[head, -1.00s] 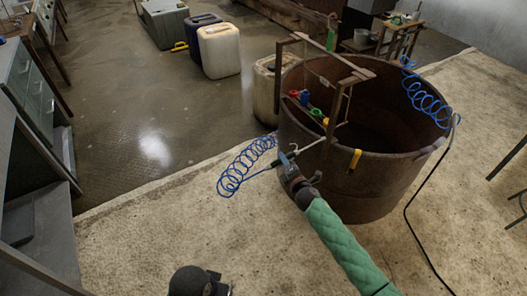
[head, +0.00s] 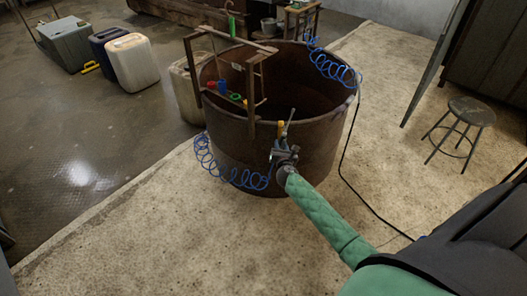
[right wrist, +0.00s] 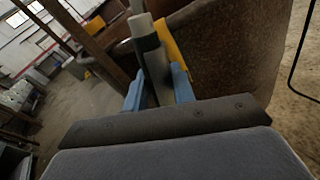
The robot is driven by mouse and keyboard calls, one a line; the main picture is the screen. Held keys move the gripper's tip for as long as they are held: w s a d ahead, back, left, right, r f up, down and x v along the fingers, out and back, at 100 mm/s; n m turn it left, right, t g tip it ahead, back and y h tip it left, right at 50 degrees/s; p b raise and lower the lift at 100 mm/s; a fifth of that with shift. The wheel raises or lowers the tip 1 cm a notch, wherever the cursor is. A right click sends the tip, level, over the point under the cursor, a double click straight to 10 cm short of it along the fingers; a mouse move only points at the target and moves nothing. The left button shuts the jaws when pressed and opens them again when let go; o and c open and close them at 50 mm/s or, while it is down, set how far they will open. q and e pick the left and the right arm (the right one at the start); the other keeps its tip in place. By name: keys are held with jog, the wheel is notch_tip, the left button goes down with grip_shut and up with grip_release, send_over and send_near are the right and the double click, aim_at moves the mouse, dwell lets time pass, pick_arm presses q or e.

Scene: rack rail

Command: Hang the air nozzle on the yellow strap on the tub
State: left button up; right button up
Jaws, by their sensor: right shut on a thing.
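The big rusty brown tub (head: 318,142) stands on the pale floor strip. The yellow strap (head: 281,129) hangs on its near rim; it also shows in the right wrist view (right wrist: 173,45). My right gripper (head: 285,152) is in front of the tub wall at the strap. Its blue fingers (right wrist: 158,90) are shut on the air nozzle (right wrist: 152,62), a grey and dark stick that points up, right beside the strap. In the head view the nozzle (head: 290,122) stands just right of the strap. I cannot tell whether they touch. My left gripper is not in view.
A blue coiled hose (head: 222,170) loops left from the gripper along the tub. A rusty frame (head: 251,95) with coloured pieces stands over the tub's left side. Another blue coil (head: 330,66) hangs at the back right. A stool (head: 470,112) stands far right.

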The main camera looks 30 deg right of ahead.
jog(key=shift+s+d+r+n, duration=0.1)
jog(key=shift+d+n, duration=0.2)
jog(key=shift+n, duration=0.1)
jog(key=shift+d+n, duration=0.15)
jog(key=shift+n, duration=0.45)
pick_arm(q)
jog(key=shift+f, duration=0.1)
pick_arm(e)
jog(key=shift+n, duration=0.3)
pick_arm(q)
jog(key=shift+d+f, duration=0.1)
pick_arm(e)
jog(key=shift+d, duration=0.1)
